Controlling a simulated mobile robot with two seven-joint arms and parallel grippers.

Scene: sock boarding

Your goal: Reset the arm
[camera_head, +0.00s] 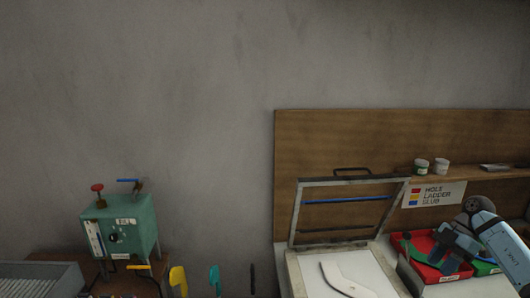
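My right arm comes in at the lower right edge, and its dark gripper (454,250) hangs over a red tray (420,244). The gripper looks small and dark, and I cannot tell whether its fingers are apart or closed, or whether they touch anything in the tray. My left arm and gripper are out of view. A white flat bed with an open, raised frame lid (345,203) stands left of the gripper. A pale sock-like shape with a dark outline (345,281) lies on the bed.
A green box machine (130,228) with a red knob and a blue lever stands at the left, beside a grey tray (40,277). A wooden back panel (340,140) carries a shelf with two cups (431,166). A sign (433,194) hangs below it.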

